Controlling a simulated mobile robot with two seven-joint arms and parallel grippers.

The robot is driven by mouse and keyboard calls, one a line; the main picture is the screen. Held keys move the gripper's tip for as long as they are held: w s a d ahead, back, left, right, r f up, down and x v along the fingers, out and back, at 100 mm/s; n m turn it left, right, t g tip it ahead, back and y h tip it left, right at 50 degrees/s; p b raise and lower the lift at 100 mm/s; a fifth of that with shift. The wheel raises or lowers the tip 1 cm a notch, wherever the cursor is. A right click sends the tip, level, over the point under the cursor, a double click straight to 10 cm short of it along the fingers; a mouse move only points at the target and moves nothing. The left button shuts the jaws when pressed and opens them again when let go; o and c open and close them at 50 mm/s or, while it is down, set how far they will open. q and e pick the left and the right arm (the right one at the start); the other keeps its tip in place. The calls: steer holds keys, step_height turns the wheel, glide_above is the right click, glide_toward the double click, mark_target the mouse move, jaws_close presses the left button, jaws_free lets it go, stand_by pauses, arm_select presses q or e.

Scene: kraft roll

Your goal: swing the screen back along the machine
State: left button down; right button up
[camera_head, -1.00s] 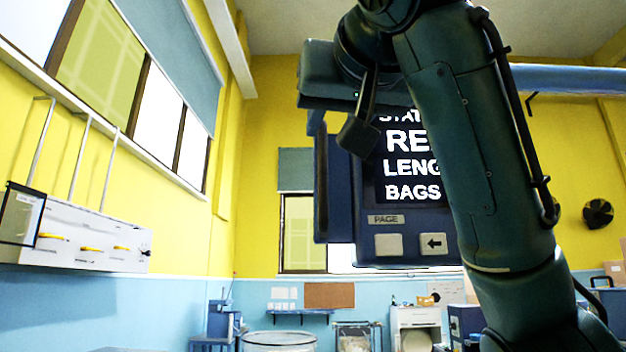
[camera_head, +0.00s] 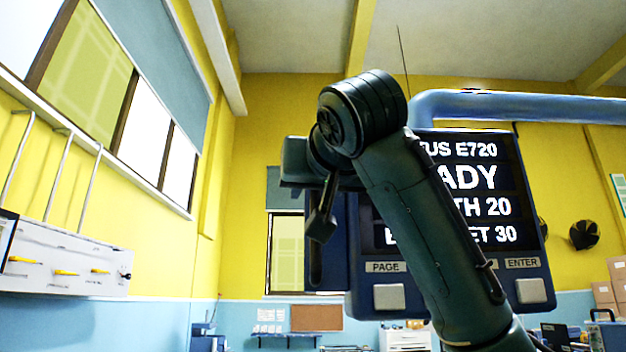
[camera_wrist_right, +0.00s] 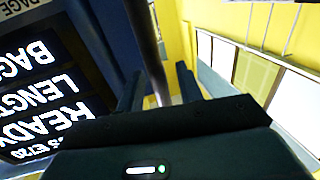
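The screen (camera_head: 455,200), a blue-framed panel with white text and grey keys, hangs from a blue overhead pipe arm (camera_head: 520,104). Its dark upright handle bar (camera_head: 316,262) is at its left side. My right gripper (camera_head: 320,215) is at the upper part of this handle, and my right arm covers part of the screen. In the right wrist view, the right gripper's fingers (camera_wrist_right: 158,92) are apart, with the bar (camera_wrist_right: 146,45) running between them and gaps visible on both sides. The screen (camera_wrist_right: 40,100) is at the left there. My left gripper is not in view.
A yellow wall with windows and a white wall panel (camera_head: 65,268) with yellow-handled tools are at the left. A cork board (camera_head: 316,318) and a white cabinet (camera_head: 405,340) are at the back. Boxes (camera_head: 610,285) stand at the right. The space left of the screen looks clear.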

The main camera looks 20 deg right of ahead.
steer(key=shift+w, duration=0.65)
jaws_close()
